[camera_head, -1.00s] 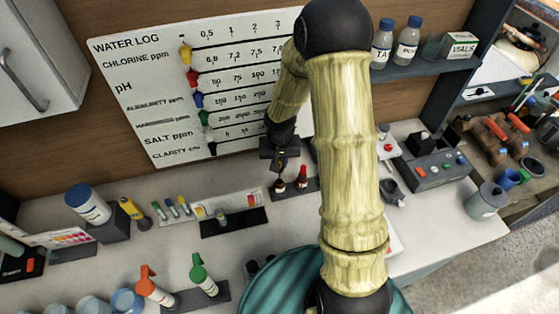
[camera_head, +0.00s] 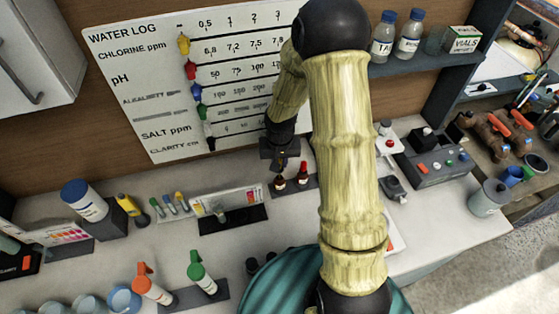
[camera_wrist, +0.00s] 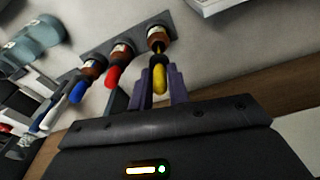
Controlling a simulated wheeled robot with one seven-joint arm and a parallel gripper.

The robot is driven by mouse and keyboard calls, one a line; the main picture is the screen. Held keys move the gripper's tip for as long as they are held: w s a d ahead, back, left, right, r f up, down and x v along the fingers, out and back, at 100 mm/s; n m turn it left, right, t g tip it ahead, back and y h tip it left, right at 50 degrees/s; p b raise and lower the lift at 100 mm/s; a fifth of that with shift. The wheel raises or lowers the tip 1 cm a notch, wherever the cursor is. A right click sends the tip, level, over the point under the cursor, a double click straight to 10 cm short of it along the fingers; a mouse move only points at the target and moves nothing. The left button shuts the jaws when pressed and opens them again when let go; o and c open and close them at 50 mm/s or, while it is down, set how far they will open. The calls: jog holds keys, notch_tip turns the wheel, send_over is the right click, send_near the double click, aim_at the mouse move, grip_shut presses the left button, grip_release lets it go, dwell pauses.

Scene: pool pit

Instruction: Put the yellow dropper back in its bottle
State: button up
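In the wrist view, the yellow dropper (camera_wrist: 160,78) sits between the two purple fingers of my gripper (camera_wrist: 163,88), which are shut on its bulb. The thin end of the dropper points at the mouth of a brown bottle (camera_wrist: 158,34) with a pale label. The end overlaps the mouth, but I cannot tell how deep it is. In the head view, my gripper (camera_head: 283,162) is over the small bottle rack (camera_head: 292,190) on the counter. The yellow dropper is not clearly visible there.
Beside that bottle stand brown bottles with a red dropper (camera_wrist: 113,75) and a blue dropper (camera_wrist: 78,92). In the head view, a test card stand (camera_head: 232,215) is left of the rack. A control box (camera_head: 432,165) is at right. The water log board (camera_head: 190,80) is behind.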

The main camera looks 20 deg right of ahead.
jog(key=shift+f, duration=0.1)
jog(key=shift+f+b, duration=1.4)
jog(key=shift+f, duration=0.15)
jog(key=shift+f+b, duration=0.5)
jog(key=shift+f, duration=0.1)
dwell(0.7)
jog(key=o, duration=0.7)
jog(key=shift+c, duration=0.2)
jog(key=shift+r, duration=0.15)
jog(key=shift+r+p, duration=2.8)
jog(key=shift+r, duration=0.65)
